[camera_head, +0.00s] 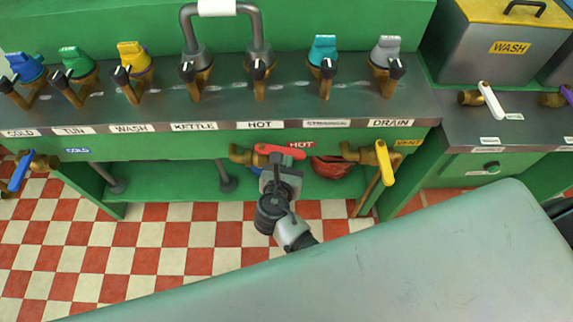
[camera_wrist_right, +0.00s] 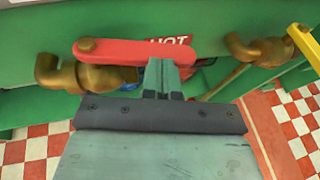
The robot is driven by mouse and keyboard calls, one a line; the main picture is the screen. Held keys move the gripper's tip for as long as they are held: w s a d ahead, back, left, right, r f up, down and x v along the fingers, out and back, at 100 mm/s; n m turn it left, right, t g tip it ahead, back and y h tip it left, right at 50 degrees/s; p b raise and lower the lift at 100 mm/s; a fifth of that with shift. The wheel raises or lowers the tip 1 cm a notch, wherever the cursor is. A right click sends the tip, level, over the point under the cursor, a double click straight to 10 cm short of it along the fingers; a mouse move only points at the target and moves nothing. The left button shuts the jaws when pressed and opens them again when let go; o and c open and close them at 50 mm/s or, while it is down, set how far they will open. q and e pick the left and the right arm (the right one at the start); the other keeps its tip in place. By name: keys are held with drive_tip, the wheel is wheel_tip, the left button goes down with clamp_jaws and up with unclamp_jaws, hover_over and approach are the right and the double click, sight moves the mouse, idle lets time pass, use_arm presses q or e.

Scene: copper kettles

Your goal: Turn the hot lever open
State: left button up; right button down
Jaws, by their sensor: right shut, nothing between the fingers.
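The hot lever is a red handle (camera_head: 283,151) on a brass valve (camera_head: 243,153) at the bench front, beside a red HOT label (camera_head: 301,145). It lies sideways along the bench front, its free end to the right. In the right wrist view the red lever (camera_wrist_right: 140,51) runs from its brass pivot at left to my fingers. My right gripper (camera_head: 283,168) is shut and empty. Its fingertips (camera_wrist_right: 163,72) are at the near side of the lever's right part and overlap it in view; I cannot tell if they touch. My left gripper is not in view.
A yellow lever (camera_head: 384,163) on a brass valve stands to the right, a blue lever (camera_head: 21,171) far left. Above, the green bench carries several coloured-capped valves and a grey pipe with a white grip (camera_head: 216,8). A red bundle (camera_head: 331,168) lies below. The checkered floor in front is clear.

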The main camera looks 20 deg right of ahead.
drive_tip(key=p, duration=0.1)
drive_tip(key=d+n+t+y+p, duration=0.1)
drive_tip(key=p, duration=0.1)
drive_tip(key=shift+w+r+n, duration=0.3)
drive_tip(key=shift+w+r, duration=0.05)
drive_tip(key=shift+r, duration=0.05)
drive_tip(key=shift+w+d+n+y+p, duration=0.2)
drive_tip(key=shift+d+n+y+p, duration=0.15)
drive_tip(key=shift+y, duration=0.35)
drive_tip(key=shift+w+f+n+t+y, duration=0.2)
drive_tip(key=shift+f+n+t+y, duration=0.2)
drive_tip(key=shift+y, duration=0.2)
drive_tip(key=shift+d+p, duration=0.1)
drive_tip(key=shift+p, duration=0.25)
